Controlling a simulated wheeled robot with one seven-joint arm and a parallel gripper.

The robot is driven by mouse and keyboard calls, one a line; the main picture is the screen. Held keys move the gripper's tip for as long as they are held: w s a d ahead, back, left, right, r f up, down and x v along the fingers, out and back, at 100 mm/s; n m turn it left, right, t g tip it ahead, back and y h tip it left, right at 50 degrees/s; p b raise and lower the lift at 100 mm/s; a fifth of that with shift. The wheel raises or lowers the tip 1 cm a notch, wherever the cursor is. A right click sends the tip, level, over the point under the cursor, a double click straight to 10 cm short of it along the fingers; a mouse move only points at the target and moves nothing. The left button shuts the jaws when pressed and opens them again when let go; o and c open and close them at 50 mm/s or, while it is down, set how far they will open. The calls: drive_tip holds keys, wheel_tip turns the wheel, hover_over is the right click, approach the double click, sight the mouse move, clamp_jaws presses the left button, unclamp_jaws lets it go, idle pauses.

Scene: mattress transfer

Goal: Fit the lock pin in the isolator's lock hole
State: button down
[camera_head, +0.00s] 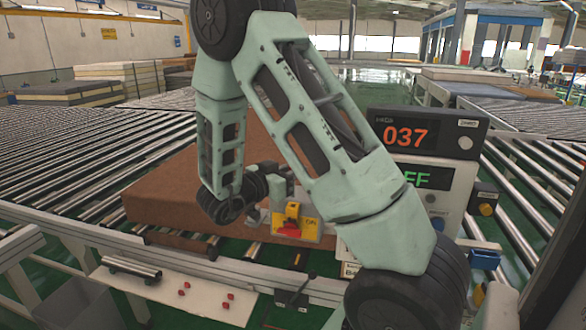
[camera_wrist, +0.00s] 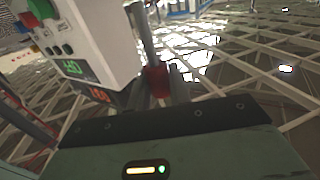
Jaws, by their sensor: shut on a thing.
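The isolator (camera_head: 308,230) is a yellow plate marked ON with a red handle, on the front frame of the conveyor, left of the control box. My gripper (camera_head: 277,205) is just at the isolator's upper left, partly hidden by my own arm. In the wrist view my gripper (camera_wrist: 158,75) is shut on a small red piece, the lock pin (camera_wrist: 156,82). The pin cannot be made out in the head view. The lock hole is too small to tell in either view, so I cannot tell how the pin stands to it.
A control box (camera_head: 465,185) with a display reading 037 (camera_head: 405,136) stands right of the isolator. A brown mattress (camera_head: 165,195) lies on the rollers behind. A white board (camera_head: 195,297) in front carries several small red pieces. My arm crosses the middle of the head view.

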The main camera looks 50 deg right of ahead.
sight(293, 196)
drive_tip(key=shift+f+b, duration=0.3)
drive_tip(key=shift+f, duration=0.4)
drive_tip(key=shift+f+b, duration=2.1)
drive_tip(key=shift+f, duration=1.1)
idle(1.0)
drive_tip(key=c, duration=1.2)
unclamp_jaws()
drive_tip(key=w+a+b, duration=0.2)
drive_tip(key=a+b, duration=0.3)
drive_tip(key=a, duration=1.2)
drive_tip(key=shift+a, duration=0.15)
drive_tip(key=shift+w, duration=0.15)
